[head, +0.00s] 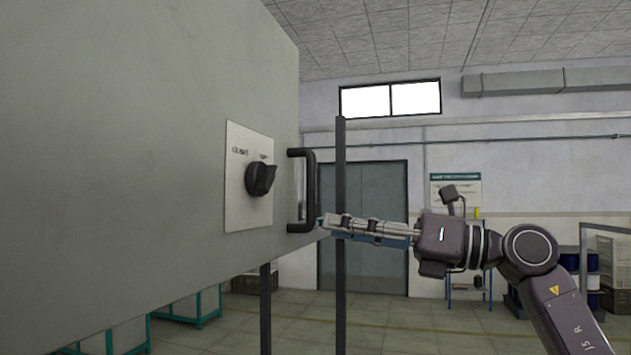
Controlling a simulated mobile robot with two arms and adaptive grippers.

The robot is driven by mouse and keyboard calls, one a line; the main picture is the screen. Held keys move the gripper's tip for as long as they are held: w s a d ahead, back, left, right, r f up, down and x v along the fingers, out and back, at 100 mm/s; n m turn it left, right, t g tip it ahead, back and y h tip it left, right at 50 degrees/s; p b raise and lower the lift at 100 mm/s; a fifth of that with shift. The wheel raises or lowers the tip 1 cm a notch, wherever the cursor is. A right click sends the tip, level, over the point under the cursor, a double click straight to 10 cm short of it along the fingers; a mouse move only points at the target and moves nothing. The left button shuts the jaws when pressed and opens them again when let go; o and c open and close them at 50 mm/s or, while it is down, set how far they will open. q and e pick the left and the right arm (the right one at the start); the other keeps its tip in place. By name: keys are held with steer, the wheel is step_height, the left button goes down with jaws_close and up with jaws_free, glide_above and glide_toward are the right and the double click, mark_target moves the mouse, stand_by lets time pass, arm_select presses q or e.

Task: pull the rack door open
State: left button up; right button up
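The rack door appears as a large flat grey panel (120,170) filling the left side of the head view. A black D-shaped handle (310,190) stands out at its right edge. My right gripper (326,222) comes in from the right, with its fingers pointing left. Its fingertips are beside the lower end of the handle, just right of it; I cannot tell whether they touch it. The fingers are seen nearly edge-on, so the gap between them does not show. My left gripper is out of view.
A black rotary knob (261,179) on a pale plate (236,205) sits left of the handle. A dark upright post (340,285) stands behind the fingertips. Shelving with blue spools (593,262) and crates is at the right. Open floor (420,325) lies below my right gripper.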

steer(key=s+d+r+n+t+h, duration=0.1)
steer(key=s+r+n+h, duration=0.15)
steer(key=s+r, duration=0.35)
steer(key=p, duration=0.4)
glide_above(310, 218)
steer(key=shift+w+r+n+y, duration=0.25)
steer(key=shift+w+r, duration=0.1)
steer(key=shift+r, duration=0.1)
steer(key=shift+d, duration=0.1)
steer(key=shift+c, duration=0.2)
jaws_close()
